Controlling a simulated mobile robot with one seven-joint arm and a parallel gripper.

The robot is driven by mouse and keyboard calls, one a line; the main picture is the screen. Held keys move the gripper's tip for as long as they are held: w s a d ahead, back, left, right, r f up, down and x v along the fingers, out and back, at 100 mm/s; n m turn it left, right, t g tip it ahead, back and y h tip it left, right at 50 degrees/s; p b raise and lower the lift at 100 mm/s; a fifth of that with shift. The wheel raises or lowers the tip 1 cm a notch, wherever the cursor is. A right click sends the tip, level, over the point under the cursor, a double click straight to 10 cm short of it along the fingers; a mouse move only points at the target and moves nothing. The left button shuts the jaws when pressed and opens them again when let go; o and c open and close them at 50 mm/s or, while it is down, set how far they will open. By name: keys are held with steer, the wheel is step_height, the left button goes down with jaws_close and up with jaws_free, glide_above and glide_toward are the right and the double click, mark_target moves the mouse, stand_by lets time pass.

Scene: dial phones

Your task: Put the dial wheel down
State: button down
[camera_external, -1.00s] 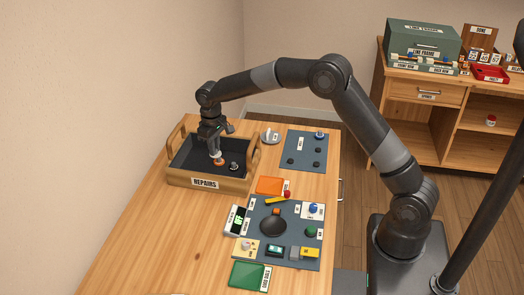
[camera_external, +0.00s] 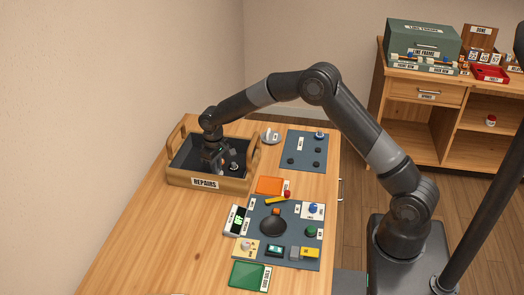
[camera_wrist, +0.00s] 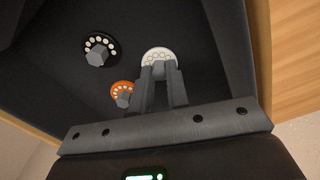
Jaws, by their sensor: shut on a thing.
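My gripper (camera_external: 214,168) is low inside the wooden REPAIRS tray (camera_external: 232,185), which has a dark lining. In the wrist view, my gripper (camera_wrist: 162,74) is shut on a white dial wheel (camera_wrist: 158,54) with a ring of holes; the fingers hide part of it. I cannot tell whether the wheel touches the tray floor. An orange dial wheel (camera_wrist: 122,90) lies close to the left of the fingers. A black dial wheel (camera_wrist: 98,46) lies farther left. In the external view, my gripper hides the white and orange wheels, and the black one (camera_external: 234,167) shows to its right.
The tray's raised walls and end handles surround my gripper. An orange pad (camera_external: 269,185) and a dark mat with several phone parts (camera_external: 250,215) lie in front of the tray. Another dark mat (camera_external: 305,148) lies to its right. Bare wood shows at front left.

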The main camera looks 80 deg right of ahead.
steer(key=c, duration=1.4)
jaws_free()
step_height(320, 180, up, 12)
steer(key=s+a+r+n+t, duration=0.1)
steer(key=s+a+r, duration=0.6)
steer(key=r, duration=0.3)
steer(key=s+a+r+n+t, duration=0.1)
steer(key=s+a+r, duration=0.2)
steer(key=s, duration=0.4)
steer(key=s+a+r+t, duration=0.1)
steer(key=s+a+r, duration=0.25)
steer(key=s, duration=0.35)
steer(key=s+a+r+n+t, duration=0.1)
steer(key=s+a+r, duration=0.1)
steer(key=s+a, duration=0.35)
steer(key=s+f, duration=0.1)
steer(key=s, duration=0.6)
steer(key=s+a+f+t, duration=0.1)
steer(key=s+f, duration=0.1)
steer(key=s, duration=0.5)
steer(key=shift+a+f+t, duration=0.2)
steer(key=shift+f+t, duration=0.1)
